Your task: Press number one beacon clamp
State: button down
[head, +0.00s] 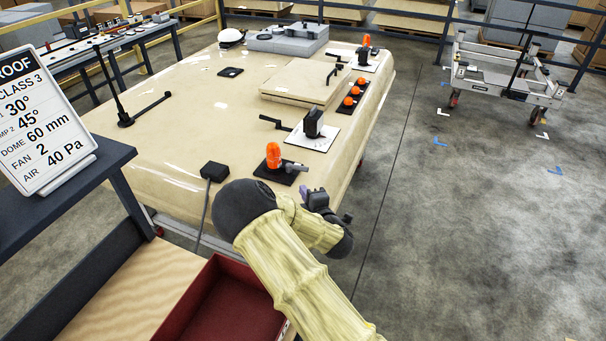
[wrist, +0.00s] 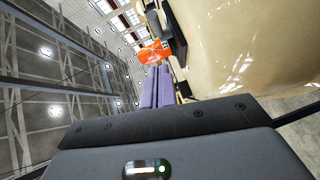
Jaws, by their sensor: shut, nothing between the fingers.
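An orange beacon (head: 273,154) stands on a black plate (head: 280,174) near the front right corner of the cream cab roof (head: 190,130). Another orange beacon (head: 366,43) stands at the far right corner. I see no number on either. My gripper (head: 304,191), with purple fingers, is just right of the near black plate, over the roof's edge. In the wrist view the fingers (wrist: 157,88) are together and empty, with an orange beacon (wrist: 154,52) just beyond their tips. Whether they touch it is unclear. The clamp itself cannot be made out.
A black knob on a white plate (head: 313,128) stands behind the near beacon. A black box (head: 214,171) with a cable is to its left. A red tray (head: 225,303) lies below.

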aim_at(299, 169)
jog(key=p+x, duration=0.1)
jog(key=x, duration=0.5)
jog(key=shift+p, duration=0.3)
jog(key=w, duration=0.1)
jog(key=w+d+p, duration=0.1)
jog(key=w, duration=0.1)
jog(key=shift+f, duration=0.25)
jog(key=shift+w+d+f, duration=0.2)
jog(key=shift+w, duration=0.25)
jog(key=shift+a, duration=0.15)
